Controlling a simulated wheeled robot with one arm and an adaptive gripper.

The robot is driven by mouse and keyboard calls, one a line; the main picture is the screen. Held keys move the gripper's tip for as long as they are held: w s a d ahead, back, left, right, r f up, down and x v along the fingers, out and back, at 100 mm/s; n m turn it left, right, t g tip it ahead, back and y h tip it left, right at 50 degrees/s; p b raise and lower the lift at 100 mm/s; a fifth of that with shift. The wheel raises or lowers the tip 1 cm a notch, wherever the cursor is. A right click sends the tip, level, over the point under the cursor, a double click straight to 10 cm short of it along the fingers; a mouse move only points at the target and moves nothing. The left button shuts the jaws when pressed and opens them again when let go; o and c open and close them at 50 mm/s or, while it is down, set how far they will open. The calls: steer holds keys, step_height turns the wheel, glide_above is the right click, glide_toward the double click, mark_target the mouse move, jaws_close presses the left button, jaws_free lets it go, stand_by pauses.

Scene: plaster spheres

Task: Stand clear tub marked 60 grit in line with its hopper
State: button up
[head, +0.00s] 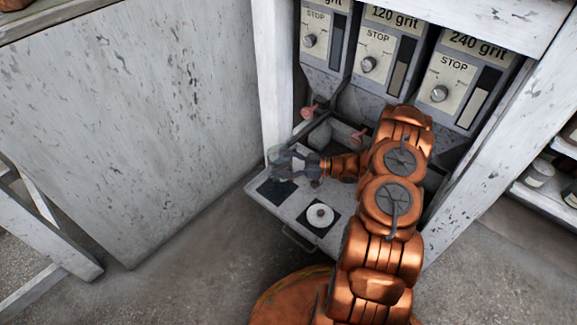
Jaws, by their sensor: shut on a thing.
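A clear tub (276,153) is at the left end of the pull-out tray, largely covered by my gripper (290,168), and I cannot read any mark on it. My gripper reaches in from the right and is shut on the tub. Whether the tub touches the tray is unclear. The leftmost hopper (322,45), its label partly cut off by the picture's top edge, stands behind the tub and to its right. The 120 grit hopper (378,55) and the 240 grit hopper (455,75) follow to the right.
The pale tray (258,203) bears a bare dark square (275,192) and another dark square under a white round piece with a knob (320,215). Red knobs (308,112) stick out below the hoppers. White cabinet posts (272,75) flank the bay. Bare floor lies at front left.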

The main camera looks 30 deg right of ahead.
steer(key=shift+w+d+f, duration=0.2)
steer(key=shift+w+d, duration=0.15)
steer(key=shift+s+r+p, duration=0.1)
steer(key=shift+r+p, duration=0.05)
steer(key=shift+p, duration=0.4)
